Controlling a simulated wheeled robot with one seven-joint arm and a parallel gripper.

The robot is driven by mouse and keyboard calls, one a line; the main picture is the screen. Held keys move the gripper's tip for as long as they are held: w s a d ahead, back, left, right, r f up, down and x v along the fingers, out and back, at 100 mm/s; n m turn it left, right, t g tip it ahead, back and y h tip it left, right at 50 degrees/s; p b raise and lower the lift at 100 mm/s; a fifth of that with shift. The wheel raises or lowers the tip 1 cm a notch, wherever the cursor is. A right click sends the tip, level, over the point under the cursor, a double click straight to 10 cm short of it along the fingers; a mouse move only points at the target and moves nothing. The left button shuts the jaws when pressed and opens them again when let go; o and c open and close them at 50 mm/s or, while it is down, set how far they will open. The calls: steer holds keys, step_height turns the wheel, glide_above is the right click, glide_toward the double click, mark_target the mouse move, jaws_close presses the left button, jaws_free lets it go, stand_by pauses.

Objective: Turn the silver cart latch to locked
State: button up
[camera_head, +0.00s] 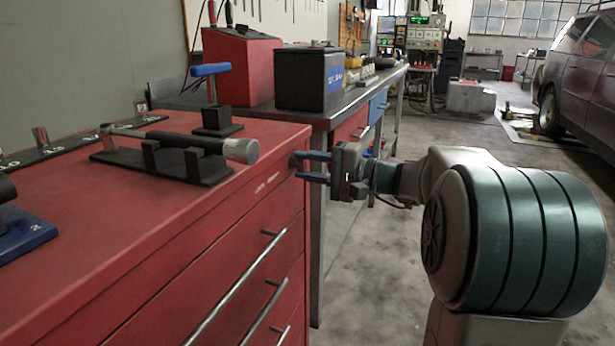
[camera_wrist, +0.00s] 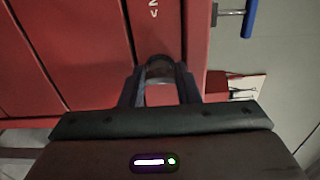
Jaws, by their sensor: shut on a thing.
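The red cart (camera_head: 120,240) stands at the left in the head view, with its end face toward my arm. I cannot tell whether the latch is locked.
A torque wrench (camera_head: 190,140) lies in a black cradle on the cart top, beside a blue T-handle (camera_head: 210,70). A workbench behind carries a black battery (camera_head: 309,78) and a red box (camera_head: 240,62). Drawer handles (camera_head: 245,290) project from the cart's front. Floor right of the cart is clear.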

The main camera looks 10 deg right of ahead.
steer(key=shift+d, duration=0.1)
stand_by(0.4)
steer(key=o, duration=1)
steer(key=p+v, duration=0.3)
steer(key=v, duration=1)
steer(key=shift+s+d, duration=0.2)
steer(key=shift+d, duration=0.1)
